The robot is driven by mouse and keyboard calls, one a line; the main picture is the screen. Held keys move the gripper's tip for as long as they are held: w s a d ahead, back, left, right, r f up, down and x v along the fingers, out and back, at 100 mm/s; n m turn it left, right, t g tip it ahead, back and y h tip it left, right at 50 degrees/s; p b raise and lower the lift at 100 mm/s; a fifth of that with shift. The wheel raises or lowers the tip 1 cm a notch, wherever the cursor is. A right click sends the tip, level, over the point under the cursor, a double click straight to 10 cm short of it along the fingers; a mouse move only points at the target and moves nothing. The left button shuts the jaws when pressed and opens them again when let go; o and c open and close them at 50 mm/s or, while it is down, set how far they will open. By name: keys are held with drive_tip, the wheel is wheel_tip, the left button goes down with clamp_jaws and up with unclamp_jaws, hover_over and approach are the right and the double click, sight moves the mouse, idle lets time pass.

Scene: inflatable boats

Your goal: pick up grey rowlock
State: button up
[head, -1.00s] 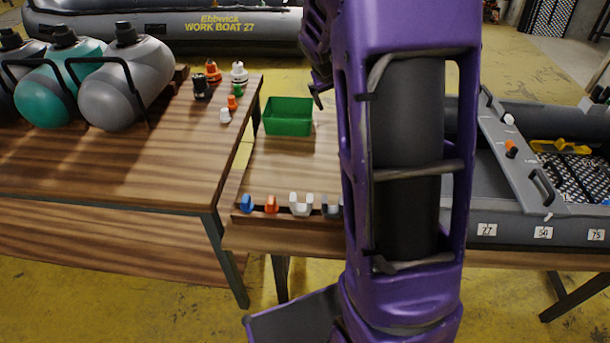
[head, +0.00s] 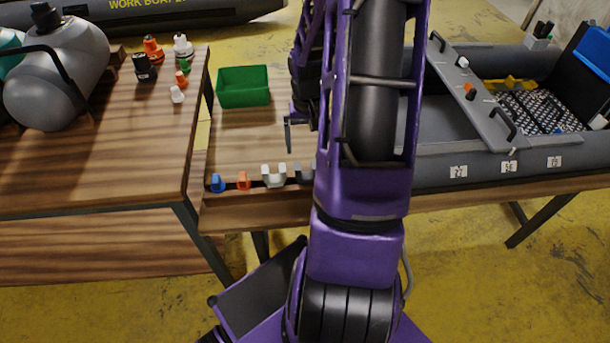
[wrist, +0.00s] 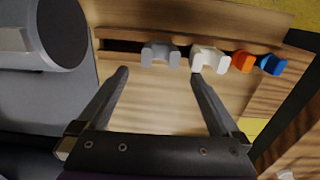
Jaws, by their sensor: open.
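The grey rowlock (wrist: 160,54) sits in a wooden rack, centred just beyond my fingertips in the wrist view. In the head view the grey rowlock (head: 304,174) shows at the rack's right, partly hidden by my arm. My gripper (wrist: 159,75) is open and empty, its fingers spread to either side of the grey rowlock's line, apart from it. In the head view only part of my gripper (head: 289,135) shows, above the table behind the rack.
A white rowlock (wrist: 208,59) is close beside the grey one, then an orange rowlock (wrist: 243,61) and a blue rowlock (wrist: 272,64). A green bin (head: 243,88) stands behind on the table. A grey boat (head: 440,152) lies right; a higher wooden table (head: 100,165) is left.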

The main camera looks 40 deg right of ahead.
sight(306, 176)
wheel_tip(306, 176, down, 12)
drive_tip(key=shift+w+r+b, duration=0.1)
drive_tip(key=shift+r+b, duration=0.05)
drive_tip(key=shift+b, duration=0.9)
drive_tip(key=c, duration=1.2)
wheel_tip(306, 176, up, 11)
drive_tip(key=p, duration=0.3)
drive_tip(key=shift+r, duration=0.2)
drive_tip(key=shift+c, duration=0.2)
